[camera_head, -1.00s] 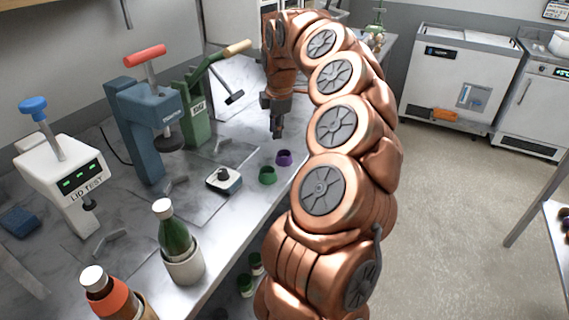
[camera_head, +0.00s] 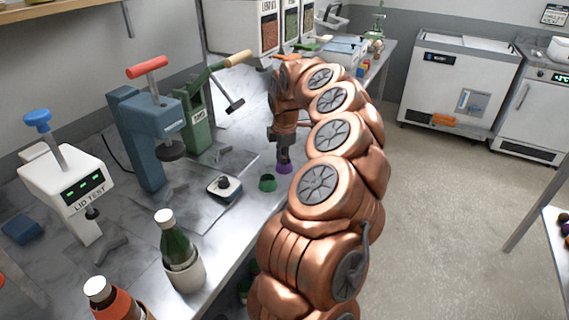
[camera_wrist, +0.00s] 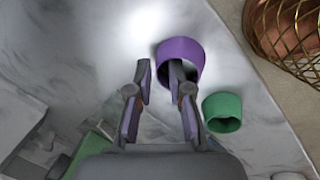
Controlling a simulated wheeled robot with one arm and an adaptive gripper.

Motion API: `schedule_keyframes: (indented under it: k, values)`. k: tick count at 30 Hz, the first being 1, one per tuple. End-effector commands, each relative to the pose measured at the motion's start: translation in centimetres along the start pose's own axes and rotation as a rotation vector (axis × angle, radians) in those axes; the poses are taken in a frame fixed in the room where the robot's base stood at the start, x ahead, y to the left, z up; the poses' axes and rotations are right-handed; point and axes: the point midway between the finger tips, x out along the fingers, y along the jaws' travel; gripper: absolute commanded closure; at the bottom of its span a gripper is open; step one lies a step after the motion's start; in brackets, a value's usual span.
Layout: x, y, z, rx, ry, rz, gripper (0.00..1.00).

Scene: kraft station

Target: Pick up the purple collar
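The purple collar (camera_head: 284,169) stands on the counter near its front edge, directly under my gripper (camera_head: 284,156). In the wrist view the purple collar (camera_wrist: 183,52) is a short open ring. My gripper (camera_wrist: 160,72) is open there, with its two fingers apart. The right fingertip overlaps the collar's opening and the left fingertip is outside the ring, to its left. Part of the collar's wall lies between the fingers. I cannot tell whether either finger touches it.
A green collar (camera_head: 267,183) stands close beside the purple one; it also shows in the wrist view (camera_wrist: 222,112). A blue press (camera_head: 150,140) and a green press (camera_head: 199,125) stand behind. The counter edge is close on the right.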

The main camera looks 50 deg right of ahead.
Motion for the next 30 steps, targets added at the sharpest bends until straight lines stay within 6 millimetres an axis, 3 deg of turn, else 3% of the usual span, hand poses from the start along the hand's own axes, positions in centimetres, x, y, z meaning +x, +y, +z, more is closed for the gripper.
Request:
schedule_keyframes:
  k: [5, 12, 24, 30]
  values:
    - [0.1, 0.0, 0.0, 0.0, 0.0, 0.001, 0.8]
    - [0.0, 0.0, 0.0, 0.0, 0.001, 0.001, 1.0]
    - [-0.1, 0.0, 0.0, 0.001, 0.001, 0.001, 1.0]
    - [-1.1, 0.3, 0.1, 0.002, 0.0, 0.002, 1.0]
